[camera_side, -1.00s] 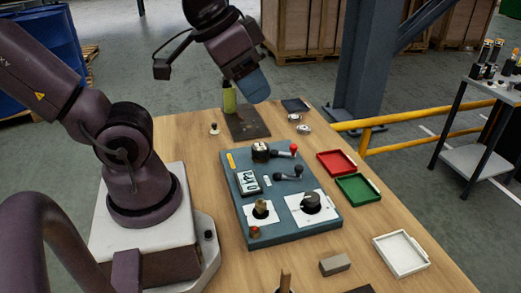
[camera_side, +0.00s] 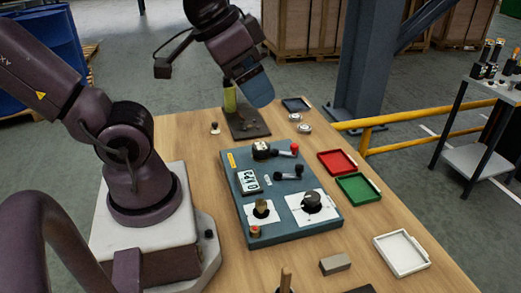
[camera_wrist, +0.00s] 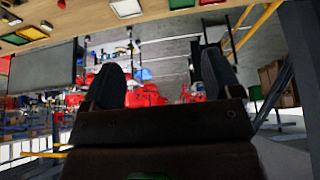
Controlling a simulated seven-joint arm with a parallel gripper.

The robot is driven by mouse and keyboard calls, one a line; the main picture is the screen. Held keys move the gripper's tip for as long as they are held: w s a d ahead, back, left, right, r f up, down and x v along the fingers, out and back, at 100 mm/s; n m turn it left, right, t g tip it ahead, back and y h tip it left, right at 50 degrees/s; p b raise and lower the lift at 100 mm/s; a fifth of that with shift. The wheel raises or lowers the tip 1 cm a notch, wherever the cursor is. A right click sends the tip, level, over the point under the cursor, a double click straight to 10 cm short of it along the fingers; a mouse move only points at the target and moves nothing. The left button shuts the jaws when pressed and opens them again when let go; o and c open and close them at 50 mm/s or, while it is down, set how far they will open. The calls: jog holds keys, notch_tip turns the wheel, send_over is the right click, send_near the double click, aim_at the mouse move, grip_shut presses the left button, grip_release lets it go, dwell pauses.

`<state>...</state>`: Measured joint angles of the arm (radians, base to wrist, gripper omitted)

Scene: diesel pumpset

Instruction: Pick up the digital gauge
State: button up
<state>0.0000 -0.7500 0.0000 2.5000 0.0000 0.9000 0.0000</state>
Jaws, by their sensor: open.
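A small white display with dark characters, which looks like the digital gauge (camera_side: 250,181), sits on the left part of the blue-grey panel (camera_side: 290,229) on the table. Its characters are too small to read surely. The wrist view looks out across the room, and I cannot make out the gauge there.
The panel carries lever handles (camera_side: 288,174) and knobs (camera_side: 311,202). Red (camera_side: 337,163), green (camera_side: 358,188) and white (camera_side: 401,255) trays lie to its right. A grey block (camera_side: 335,263) lies nearer. A yellow rail (camera_side: 410,125) runs behind.

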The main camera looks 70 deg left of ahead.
jog(key=n+g+y, duration=0.3)
jog(key=n+y, duration=0.1)
jog(key=n, duration=0.7)
send_near(261, 146)
jog(key=shift+x, duration=5.15)
jog(key=shift+a, duration=0.1)
jog(key=c, duration=1.2)
jog(key=shift+r, duration=0.1)
